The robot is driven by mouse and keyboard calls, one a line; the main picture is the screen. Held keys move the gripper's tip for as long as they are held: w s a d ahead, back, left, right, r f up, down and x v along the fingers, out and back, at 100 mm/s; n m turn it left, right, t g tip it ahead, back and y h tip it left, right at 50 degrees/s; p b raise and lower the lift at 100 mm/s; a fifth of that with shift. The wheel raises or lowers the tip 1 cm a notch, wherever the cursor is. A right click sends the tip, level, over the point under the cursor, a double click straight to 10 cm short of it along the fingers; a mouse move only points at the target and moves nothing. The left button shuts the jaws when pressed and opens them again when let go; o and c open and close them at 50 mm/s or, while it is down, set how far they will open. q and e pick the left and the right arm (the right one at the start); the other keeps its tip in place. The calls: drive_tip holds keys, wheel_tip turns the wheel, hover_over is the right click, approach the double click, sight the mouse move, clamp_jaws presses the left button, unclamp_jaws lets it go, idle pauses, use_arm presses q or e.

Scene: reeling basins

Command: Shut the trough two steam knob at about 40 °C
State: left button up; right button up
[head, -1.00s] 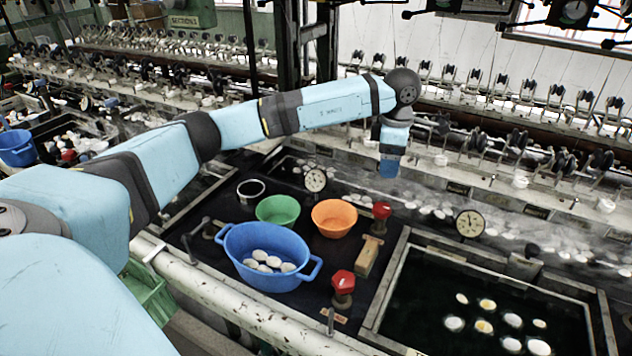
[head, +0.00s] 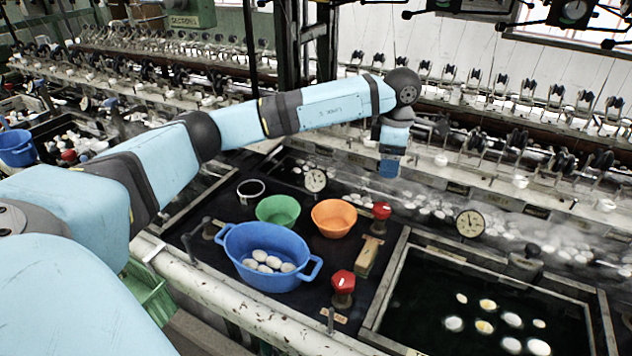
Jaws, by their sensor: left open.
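Two red knobs show in the head view. One red knob (head: 343,282) stands on the black deck at the near edge, left of the dark water trough (head: 398,290). The other red knob (head: 381,211) stands farther back. Their labels are too small to read, so I cannot tell which is trough two's steam knob. A round dial gauge (head: 470,223) stands behind the trough and another gauge (head: 315,180) stands farther left; I cannot read either. My left gripper (head: 389,170) hangs pointing down above and behind the farther red knob, apart from it, open, its fingers barely visible. My right gripper is out of view.
A blue basin (head: 240,266) with several white cocoons, a green bowl (head: 278,210) and an orange bowl (head: 334,218) stand on the deck. A wooden block (head: 367,258) lies between the knobs. A metal pipe (head: 230,312) runs along the front edge. Steam drifts behind.

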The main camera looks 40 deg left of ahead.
sight(384, 207)
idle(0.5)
use_arm(q)
drive_tip(key=f+m, duration=0.2)
drive_tip(key=f, duration=0.2)
drive_tip(key=f+m, duration=0.2)
drive_tip(key=f, duration=0.3)
drive_tip(key=f+m, duration=0.2)
drive_tip(key=f, duration=0.3)
drive_tip(key=shift+d+b, duration=0.25)
drive_tip(key=shift+b, duration=0.1)
drive_tip(key=c, duration=0.9)
